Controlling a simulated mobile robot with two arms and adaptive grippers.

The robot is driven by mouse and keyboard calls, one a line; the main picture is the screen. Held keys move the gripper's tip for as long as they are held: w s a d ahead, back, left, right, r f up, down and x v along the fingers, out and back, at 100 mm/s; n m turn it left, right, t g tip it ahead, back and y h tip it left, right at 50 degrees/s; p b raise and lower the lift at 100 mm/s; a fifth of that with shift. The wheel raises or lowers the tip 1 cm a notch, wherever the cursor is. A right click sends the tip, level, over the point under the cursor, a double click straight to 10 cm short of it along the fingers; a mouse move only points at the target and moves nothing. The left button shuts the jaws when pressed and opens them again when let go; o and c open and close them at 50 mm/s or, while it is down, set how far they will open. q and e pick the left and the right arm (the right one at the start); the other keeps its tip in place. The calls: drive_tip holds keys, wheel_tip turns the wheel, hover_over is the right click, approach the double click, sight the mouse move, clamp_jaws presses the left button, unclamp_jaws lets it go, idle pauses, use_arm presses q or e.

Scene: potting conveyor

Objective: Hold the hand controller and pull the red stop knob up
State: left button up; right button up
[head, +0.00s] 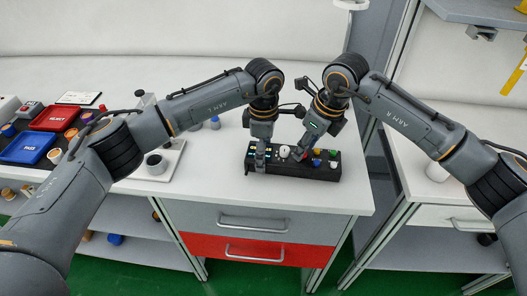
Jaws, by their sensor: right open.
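The hand controller (329,174) is a long black box lying on the white bench top, with yellow, white, green, blue and orange controls on its upper face. My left gripper (261,160) points down at the controller's left end; its fingers are too small to tell whether they grip it. My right gripper (300,153) is open and points down over the middle of the controller, beside the white round dial (284,151). A bit of red, likely the stop knob (304,155), shows at the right fingers, which partly hide it. I cannot tell whether they touch it.
Drawers (255,222) are below the bench front. A gap separates the bench from another at the right. Bench top right of the controller is clear.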

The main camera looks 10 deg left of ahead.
drive_tip(key=shift+a+f, duration=0.2)
drive_tip(key=shift+f, duration=0.5)
clamp_jaws()
drive_tip(key=shift+w+r, duration=0.1)
drive_tip(key=shift+r, duration=0.4)
drive_tip(key=shift+o, duration=0.4)
unclamp_jaws()
drive_tip(key=shift+f, duration=0.1)
